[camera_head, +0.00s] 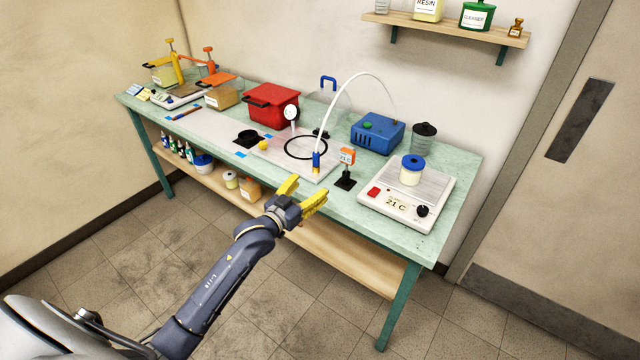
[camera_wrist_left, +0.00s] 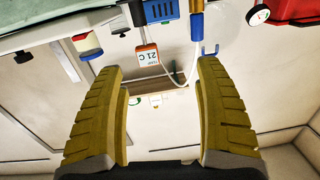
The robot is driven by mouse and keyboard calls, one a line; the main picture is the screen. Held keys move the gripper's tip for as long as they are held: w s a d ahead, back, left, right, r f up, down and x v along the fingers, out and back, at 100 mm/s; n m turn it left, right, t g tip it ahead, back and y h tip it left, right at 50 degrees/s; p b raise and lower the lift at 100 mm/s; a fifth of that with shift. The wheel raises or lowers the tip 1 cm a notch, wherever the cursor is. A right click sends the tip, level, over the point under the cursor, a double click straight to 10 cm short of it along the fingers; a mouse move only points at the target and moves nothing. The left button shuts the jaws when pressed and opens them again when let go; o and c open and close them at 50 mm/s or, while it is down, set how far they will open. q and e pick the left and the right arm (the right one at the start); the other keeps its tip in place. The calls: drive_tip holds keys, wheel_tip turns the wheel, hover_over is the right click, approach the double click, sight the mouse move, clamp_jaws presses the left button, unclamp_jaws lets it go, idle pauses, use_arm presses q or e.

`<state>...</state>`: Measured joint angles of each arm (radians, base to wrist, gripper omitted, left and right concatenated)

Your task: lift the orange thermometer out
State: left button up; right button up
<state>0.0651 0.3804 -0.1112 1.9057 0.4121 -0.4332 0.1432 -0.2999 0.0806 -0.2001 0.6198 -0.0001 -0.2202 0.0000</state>
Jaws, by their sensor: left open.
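My left gripper (camera_head: 302,192) has yellow fingers, is open and empty, and hangs in front of the table edge, to the left of and nearer than the thermometer. In the left wrist view the open fingers (camera_wrist_left: 162,95) frame a clear gap below the thermometer. My right gripper is in neither view.
A blue pump (camera_head: 377,133) and a dark canister (camera_head: 424,139) stand behind.

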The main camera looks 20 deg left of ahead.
sight(346, 156)
use_arm(q)
wheel_tip(346, 156, up, 4)
drive_tip(key=s+d+h, duration=0.1)
drive_tip(key=d, duration=0.2)
drive_tip(key=x, duration=1.7)
drive_tip(key=shift+w+a, duration=0.2)
drive_tip(key=shift+a, duration=0.05)
drive_tip(key=shift+c, duration=0.4)
drive_tip(key=c, duration=1.2)
drive_tip(key=shift+r, duration=3.8)
